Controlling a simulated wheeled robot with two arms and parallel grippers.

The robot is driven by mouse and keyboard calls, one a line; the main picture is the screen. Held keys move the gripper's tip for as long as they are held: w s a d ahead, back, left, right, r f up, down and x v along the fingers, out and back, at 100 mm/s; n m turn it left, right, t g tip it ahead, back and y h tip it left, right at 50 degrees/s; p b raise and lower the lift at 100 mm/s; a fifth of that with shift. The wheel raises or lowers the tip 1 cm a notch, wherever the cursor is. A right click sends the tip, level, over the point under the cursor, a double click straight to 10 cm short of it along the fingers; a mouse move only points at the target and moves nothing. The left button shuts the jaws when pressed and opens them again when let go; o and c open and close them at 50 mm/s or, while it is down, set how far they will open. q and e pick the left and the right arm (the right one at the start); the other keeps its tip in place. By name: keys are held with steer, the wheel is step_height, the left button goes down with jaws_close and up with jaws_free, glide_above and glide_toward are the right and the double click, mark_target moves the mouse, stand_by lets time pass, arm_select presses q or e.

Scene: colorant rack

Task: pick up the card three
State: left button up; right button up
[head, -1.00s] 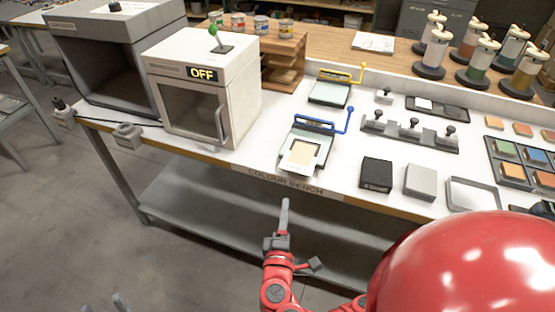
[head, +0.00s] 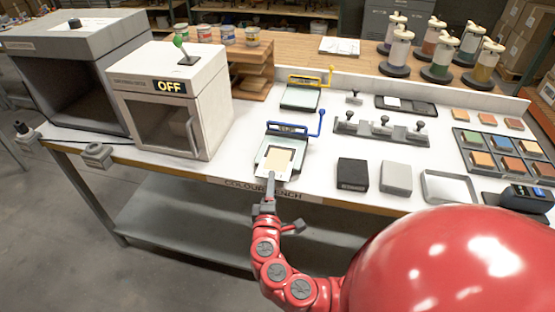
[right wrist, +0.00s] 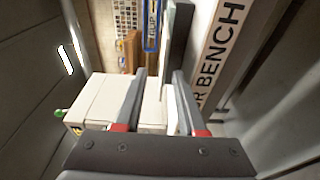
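My left gripper is out of view.
A white oven marked OFF (head: 178,100) stands to the left on the bench. A yellow-barred board (head: 300,97), a black block (head: 353,174), a grey block (head: 396,177) and a shallow tray (head: 448,188) lie nearby. The bench's front edge is close below the card.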

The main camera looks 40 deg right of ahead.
mark_target(278, 161)
steer(key=p+x, duration=0.1)
steer(key=x, duration=0.4)
steer(key=shift+a+p, duration=0.2)
steer(key=shift+p, duration=0.2)
steer(key=shift+w+d+f, duration=0.15)
steer(key=shift+w+f, duration=0.05)
steer(key=shift+w, duration=0.1)
jaws_close()
